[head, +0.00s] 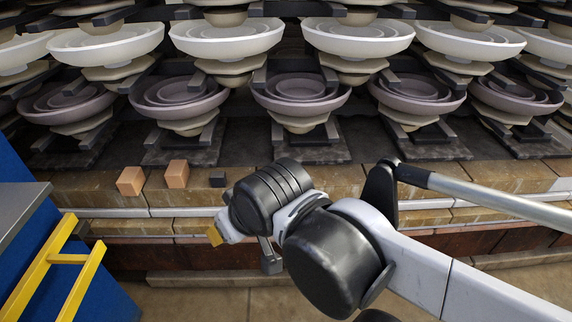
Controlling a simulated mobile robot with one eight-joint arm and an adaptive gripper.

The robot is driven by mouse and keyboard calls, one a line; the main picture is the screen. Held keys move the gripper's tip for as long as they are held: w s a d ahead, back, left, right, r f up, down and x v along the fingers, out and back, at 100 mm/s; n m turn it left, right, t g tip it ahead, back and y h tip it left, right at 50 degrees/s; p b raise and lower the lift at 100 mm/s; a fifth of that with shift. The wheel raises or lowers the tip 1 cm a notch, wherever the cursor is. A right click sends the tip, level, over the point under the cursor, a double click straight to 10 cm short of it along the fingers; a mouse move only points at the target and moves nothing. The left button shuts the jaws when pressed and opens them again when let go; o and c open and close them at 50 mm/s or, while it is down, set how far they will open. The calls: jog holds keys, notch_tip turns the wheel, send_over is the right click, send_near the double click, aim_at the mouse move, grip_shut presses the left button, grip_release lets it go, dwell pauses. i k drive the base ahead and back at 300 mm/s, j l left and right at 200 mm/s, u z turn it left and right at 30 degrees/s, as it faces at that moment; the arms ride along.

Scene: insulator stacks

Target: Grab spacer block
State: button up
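Two orange-tan blocks, a left one (131,181) and a right one (176,174), sit apart on the brick ledge at left in the head view. A smaller dark block (217,180) sits on the same ledge, to their right. I cannot tell which of these is the spacer block. My gripper (226,232) is in front of the ledge, below and to the right of the blocks, apart from the two orange ones. My wrist hides part of it, and its finger opening does not show clearly. A small yellowish tip shows at its left end.
Stacked insulator dishes, white ones (226,38) above mauve ones (180,95), stand behind the ledge on dark slabs (186,143). A blue structure (60,270) with a yellow ladder-like frame (68,258) stands at left. The ledge (110,200) has bare room left of the blocks.

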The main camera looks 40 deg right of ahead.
aim_at(217, 178)
jog(key=z, duration=0.4)
jog(key=j+z, duration=0.2)
jog(key=j, duration=0.2)
jog(key=k+j+z, duration=0.15)
jog(key=j, duration=0.25)
jog(key=k+j+z, duration=0.2)
jog(key=j, duration=0.2)
jog(key=j+z, duration=0.15)
jog(key=j, duration=0.2)
jog(key=k+j+z, duration=0.2)
jog(key=j, duration=0.15)
